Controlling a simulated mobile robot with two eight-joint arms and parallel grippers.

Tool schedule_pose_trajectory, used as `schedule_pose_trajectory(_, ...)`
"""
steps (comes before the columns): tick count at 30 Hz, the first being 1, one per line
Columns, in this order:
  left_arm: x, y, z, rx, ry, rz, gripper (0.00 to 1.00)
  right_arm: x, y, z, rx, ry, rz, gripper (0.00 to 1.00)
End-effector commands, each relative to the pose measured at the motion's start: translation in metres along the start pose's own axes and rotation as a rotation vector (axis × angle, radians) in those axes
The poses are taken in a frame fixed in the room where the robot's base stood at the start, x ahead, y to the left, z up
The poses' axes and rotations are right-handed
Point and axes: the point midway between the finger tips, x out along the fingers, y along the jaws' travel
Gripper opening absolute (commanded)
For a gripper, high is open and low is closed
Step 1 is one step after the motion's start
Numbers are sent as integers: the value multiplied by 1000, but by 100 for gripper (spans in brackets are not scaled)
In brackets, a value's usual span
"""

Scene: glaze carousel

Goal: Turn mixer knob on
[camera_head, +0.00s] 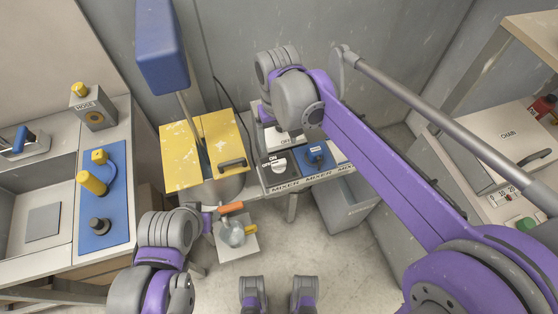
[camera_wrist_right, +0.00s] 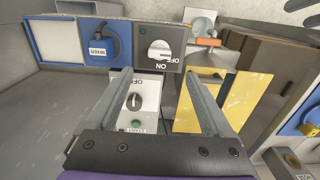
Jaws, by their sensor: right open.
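The mixer knob (camera_head: 278,165) is a white knob on a dark square plate at the left end of the bench strip marked MIXER. It also shows in the right wrist view (camera_wrist_right: 158,48), with ON and OFF printed beside it. I cannot tell clearly which mark it points to. My right gripper (camera_wrist_right: 160,80) is open and empty, its two fingers spread apart. In the right wrist view the mixer knob shows beyond the fingertips, between them and apart from them. In the head view my right arm hides its fingers.
A blue plate with a blue plug (camera_head: 317,154) sits beside the mixer knob. A white panel with a dark knob (camera_wrist_right: 135,101) and a green button lies behind it. A yellow-lidded tub (camera_head: 182,152) stands left. An orange-handled jug (camera_head: 232,233) is below it.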

Motion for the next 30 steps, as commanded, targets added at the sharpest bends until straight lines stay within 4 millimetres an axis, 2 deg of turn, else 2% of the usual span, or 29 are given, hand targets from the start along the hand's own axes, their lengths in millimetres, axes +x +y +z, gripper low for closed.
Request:
schedule_pose_trajectory(9, 6, 0, 4, 0, -2, 0, 50, 60, 1, 0, 2, 1, 0, 85)
schedule_pose_trajectory(15, 8, 0, 5, 0, -3, 0, 50, 87, 1, 0, 2, 1, 0, 85)
schedule_pose_trajectory(20, 8, 0, 6, 0, -3, 0, 50, 96, 1, 0, 2, 2, 0, 85)
schedule_pose_trajectory(28, 8, 0, 6, 0, -3, 0, 50, 97, 1, 0, 2, 2, 0, 85)
schedule_pose_trajectory(30, 8, 0, 6, 0, -3, 0, 50, 97, 1, 0, 2, 2, 0, 72)
